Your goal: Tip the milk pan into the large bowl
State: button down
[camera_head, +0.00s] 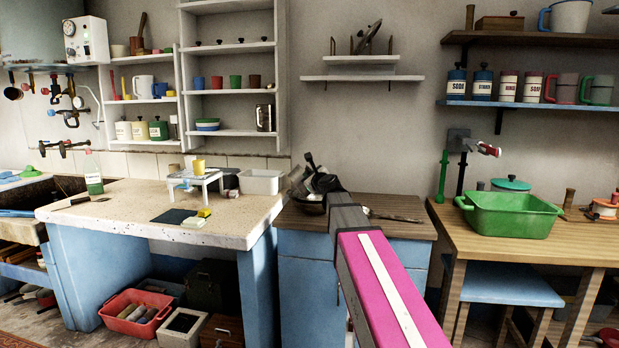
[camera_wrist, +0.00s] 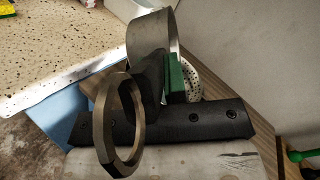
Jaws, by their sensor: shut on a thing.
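My gripper (camera_wrist: 166,78) is shut on what looks like the milk pan's handle, whose grey end ring (camera_wrist: 118,126) shows near the wrist camera. The milk pan (camera_wrist: 149,36) is a grey metal vessel beyond the dark and green fingers. Its inside and contents are hidden. In the head view my gripper (camera_head: 318,184) is a small dark cluster above the wooden-topped cabinet, where the pan cannot be clearly made out. A pale, dark-dotted round thing (camera_wrist: 195,83) shows partly behind the fingers; I cannot tell whether it is the large bowl.
The speckled stone counter (camera_head: 115,205) lies left of the wooden-topped cabinet (camera_head: 405,227), holding a white bin (camera_head: 261,182) and a small stand (camera_head: 195,178). A green tub (camera_head: 508,222) stands on the table at right. Wall shelves (camera_head: 362,78) hang above.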

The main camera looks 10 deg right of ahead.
jog(key=shift+w+d+r+m, duration=0.1)
jog(key=shift+w+d+m, duration=0.05)
jog(key=shift+d+m, duration=0.9)
dwell(0.7)
jog(key=shift+w+d+m+t, duration=0.15)
jog(key=shift+d+m+t, duration=0.15)
jog(key=shift+d+m, duration=0.7)
